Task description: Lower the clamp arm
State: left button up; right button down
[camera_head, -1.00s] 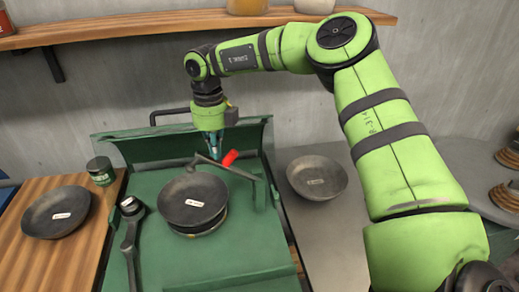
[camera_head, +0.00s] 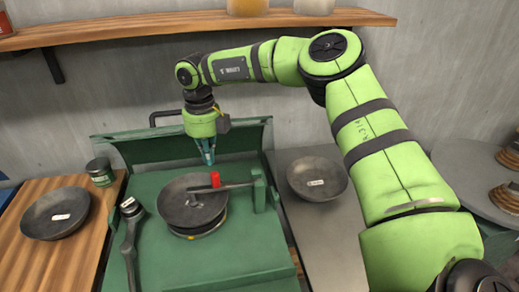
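The clamp arm (camera_head: 236,186) is a dark bar that runs from a green post (camera_head: 259,190) at the right of the green machine (camera_head: 235,258). It lies about level, its left end over the middle of a dark bowl (camera_head: 179,207), and a red handle (camera_head: 215,179) stands on it. Whether its tip touches the bowl is hard to tell. The bowl sits on a round base on the machine. My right gripper (camera_head: 209,159), with teal fingers pointing down, is just above and behind the red handle. Its finger gap is too small to make out. My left gripper is not in view.
A dark bowl (camera_head: 55,213) lies on the wooden board at left, near a small green jar (camera_head: 100,172). Another bowl (camera_head: 317,179) lies on the grey surface at right. A jointed dark tool arm (camera_head: 130,235) stands left of the middle bowl. A shelf (camera_head: 120,28) runs above.

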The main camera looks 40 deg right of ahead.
notch_tip(320, 180, up, 12)
jog(key=p, duration=0.8)
jog(key=shift+f, duration=0.25)
